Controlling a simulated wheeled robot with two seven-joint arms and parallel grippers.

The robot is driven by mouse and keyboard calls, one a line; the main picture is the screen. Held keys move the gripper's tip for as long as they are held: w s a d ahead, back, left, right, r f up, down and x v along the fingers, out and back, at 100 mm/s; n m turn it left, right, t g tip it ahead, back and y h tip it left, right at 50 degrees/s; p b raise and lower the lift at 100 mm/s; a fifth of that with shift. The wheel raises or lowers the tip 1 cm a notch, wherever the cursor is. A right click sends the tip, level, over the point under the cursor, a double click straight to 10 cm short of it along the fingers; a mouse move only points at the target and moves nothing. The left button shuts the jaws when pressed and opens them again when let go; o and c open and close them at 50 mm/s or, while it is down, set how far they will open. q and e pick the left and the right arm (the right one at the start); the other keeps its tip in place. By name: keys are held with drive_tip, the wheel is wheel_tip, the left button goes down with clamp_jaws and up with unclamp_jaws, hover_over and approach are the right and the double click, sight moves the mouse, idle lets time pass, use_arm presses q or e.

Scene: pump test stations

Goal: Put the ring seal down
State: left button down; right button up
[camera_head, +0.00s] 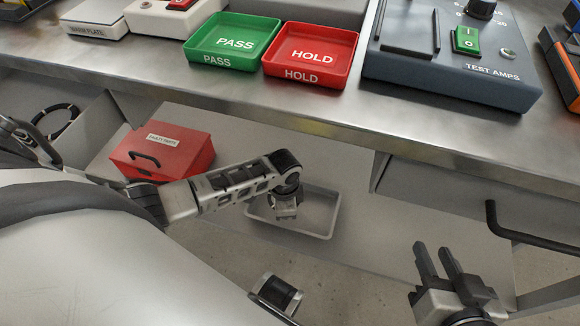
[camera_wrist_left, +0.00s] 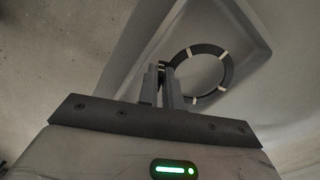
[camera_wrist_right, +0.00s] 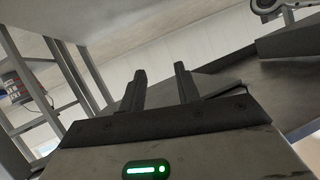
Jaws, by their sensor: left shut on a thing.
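The ring seal (camera_wrist_left: 229,70) is a dark ring with pale marks, seen in the left wrist view. My left gripper (camera_wrist_left: 161,68) is shut on its near edge. In the head view my left gripper (camera_head: 285,212) is low over the left part of a shallow pale tray (camera_head: 318,212) on the lower shelf; the ring cannot be made out there. The tray (camera_wrist_left: 238,22) lies behind the ring in the left wrist view; I cannot tell whether they touch. My right gripper (camera_head: 432,246) is open and empty at the lower right, and its parted fingers show in the right wrist view (camera_wrist_right: 160,70).
A red faulty-parts box (camera_head: 185,150) stands on the lower shelf left of the tray. Above, the bench (camera_head: 220,90) carries a green PASS tray (camera_head: 234,42), a red HOLD tray (camera_head: 310,55) and a test amps unit (camera_head: 450,60). A drawer (camera_head: 450,185) with a black handle is at right.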

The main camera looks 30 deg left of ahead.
use_arm(q)
drive_tip(key=shift+w+f, duration=0.15)
drive_tip(key=shift+f, duration=0.1)
drive_tip(key=shift+w+f+b, duration=0.15)
drive_tip(key=shift+f+b, duration=0.2)
drive_tip(key=shift+b, duration=0.25)
wheel_tip(320, 180, down, 2)
drive_tip(key=b, duration=0.2)
drive_tip(key=shift+w+f+b, duration=0.1)
drive_tip(key=shift+f+b, duration=0.1)
drive_tip(key=shift+b, duration=0.15)
drive_tip(key=shift+f, duration=0.2)
drive_tip(key=shift+r, duration=0.1)
use_arm(e)
drive_tip(key=shift+w+a+r+m+t+y, duration=0.2)
drive_tip(key=shift+a+r+t+y, duration=0.25)
drive_tip(key=shift+r, duration=0.2)
drive_tip(key=shift+w+a+r+m+t+y, duration=0.2)
drive_tip(key=shift+a+r+t+y, duration=0.2)
drive_tip(key=shift+r, duration=0.2)
use_arm(q)
drive_tip(key=shift+f, duration=0.2)
drive_tip(key=c, duration=1.9)
unclamp_jaws()
drive_tip(key=shift+o, duration=0.3)
